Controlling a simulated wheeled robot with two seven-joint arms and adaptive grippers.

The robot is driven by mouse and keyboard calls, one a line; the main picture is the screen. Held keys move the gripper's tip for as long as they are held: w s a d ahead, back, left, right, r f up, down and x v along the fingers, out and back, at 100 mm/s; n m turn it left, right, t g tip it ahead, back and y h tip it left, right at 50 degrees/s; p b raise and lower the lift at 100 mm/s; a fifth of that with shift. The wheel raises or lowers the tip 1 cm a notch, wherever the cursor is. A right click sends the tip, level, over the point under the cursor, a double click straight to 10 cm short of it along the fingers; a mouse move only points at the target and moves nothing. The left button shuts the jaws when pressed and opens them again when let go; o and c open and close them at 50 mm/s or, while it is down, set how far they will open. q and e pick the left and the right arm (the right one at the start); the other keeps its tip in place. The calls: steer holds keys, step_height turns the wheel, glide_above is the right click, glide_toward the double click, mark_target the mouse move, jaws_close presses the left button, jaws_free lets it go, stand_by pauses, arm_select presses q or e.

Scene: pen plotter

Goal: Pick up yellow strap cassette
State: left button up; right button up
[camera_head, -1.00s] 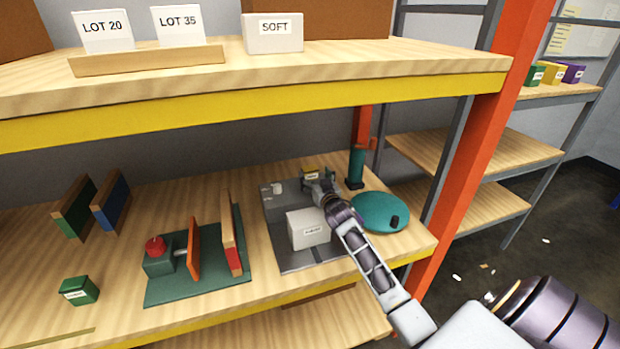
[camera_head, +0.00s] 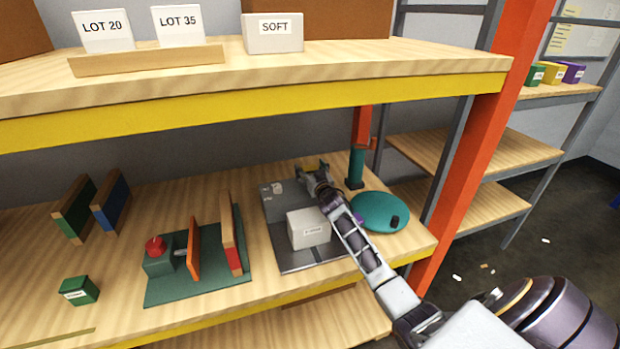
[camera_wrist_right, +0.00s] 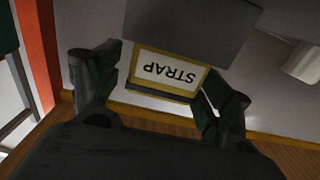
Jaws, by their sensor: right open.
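The yellow strap cassette (camera_wrist_right: 168,75) shows in the right wrist view with a white label reading STRAP, upside down there. My right gripper (camera_wrist_right: 160,95) is open, with one dark finger on each side of the cassette. I cannot tell whether either finger touches it. In the head view my right gripper (camera_head: 312,169) is at the back of the grey plate (camera_head: 292,262), and a bit of yellow shows between its fingers. The rest of the cassette is hidden there. My left gripper is out of view.
A white labelled box (camera_head: 308,230) stands on the plate beside my right arm. A teal disc (camera_head: 379,212) and a teal post (camera_head: 356,167) are to the right. The upper shelf (camera_head: 300,94) overhangs the work area, and an orange upright (camera_head: 470,170) stands right.

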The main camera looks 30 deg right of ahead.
stand_by(0.5)
steer(key=c, duration=1.2)
